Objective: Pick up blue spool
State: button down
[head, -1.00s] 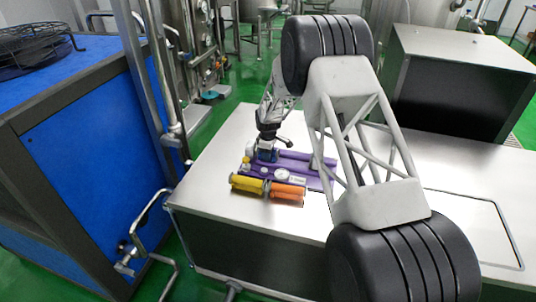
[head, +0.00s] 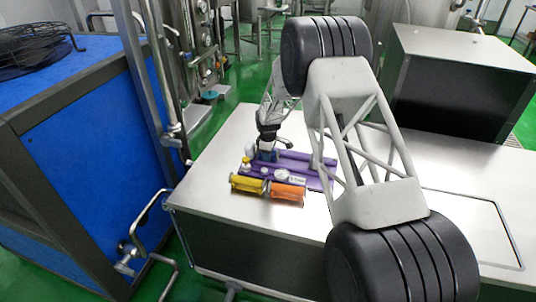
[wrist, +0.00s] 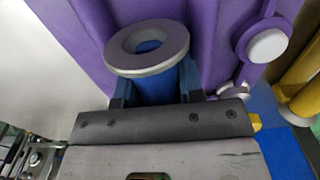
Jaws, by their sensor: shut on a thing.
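The blue spool (wrist: 150,47) shows in the wrist view as a grey ring-shaped flange with a blue core below it. My gripper (wrist: 155,88) has its blue fingers on both sides of the core, shut on it. The spool stands over or against the purple tray (wrist: 90,28); I cannot tell whether it touches it. In the head view my gripper (head: 267,154) is low at the back left part of the purple tray (head: 313,184), and the spool is mostly hidden there.
A yellow spool (head: 247,184) and an orange spool (head: 287,193) lie at the tray's front edge. A white round gauge-like part (head: 297,180) and small white pieces are on the tray. The steel table top (head: 215,165) is clear to the left.

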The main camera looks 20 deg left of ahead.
jog(key=shift+s+r, duration=0.1)
jog(key=shift+r, duration=0.1)
jog(key=shift+s+d+r, duration=0.3)
jog(key=shift+s+r, duration=0.2)
jog(key=shift+r, duration=0.05)
jog(key=s+d+r, duration=0.6)
jog(key=s, duration=0.5)
jog(key=shift+r, duration=0.25)
jog(key=shift+s, duration=0.1)
dwell(0.5)
